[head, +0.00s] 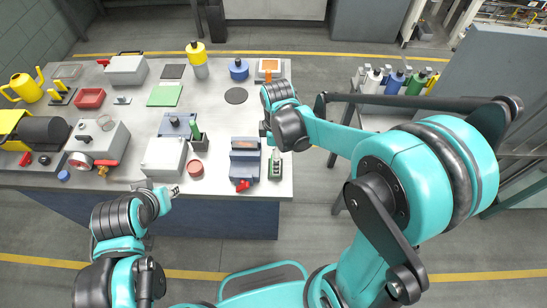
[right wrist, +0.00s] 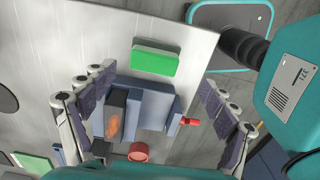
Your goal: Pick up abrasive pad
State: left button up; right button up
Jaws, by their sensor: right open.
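A green block (right wrist: 155,62), which looks like the abrasive pad, lies flat on the grey table near its edge in the right wrist view. In the head view it appears as a small green shape (head: 275,173) just right of the blue vise (head: 245,165). My right gripper (right wrist: 157,77) is open and empty, with its fingers spread on either side of the block and vise. It is apart from the block, seemingly above it. My left gripper (head: 172,190) is over the table's near edge, and its fingers are too small to read.
The vise, with a red handle (right wrist: 190,121), stands beside the green block. A flat green sheet (head: 165,95), a grey box (head: 163,155), a red round container (head: 195,168) and a black disc (head: 236,95) are also on the table. Bottles (head: 396,80) stand on a rack at right.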

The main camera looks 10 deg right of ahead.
jog(key=shift+f, duration=0.65)
jog(key=f, duration=0.1)
jog(key=f+b, duration=0.1)
jog(key=f, duration=0.1)
jog(key=w+f+b, duration=0.1)
jog(key=f, duration=0.1)
jog(key=shift+s, duration=0.1)
jog(key=c, duration=1.2)
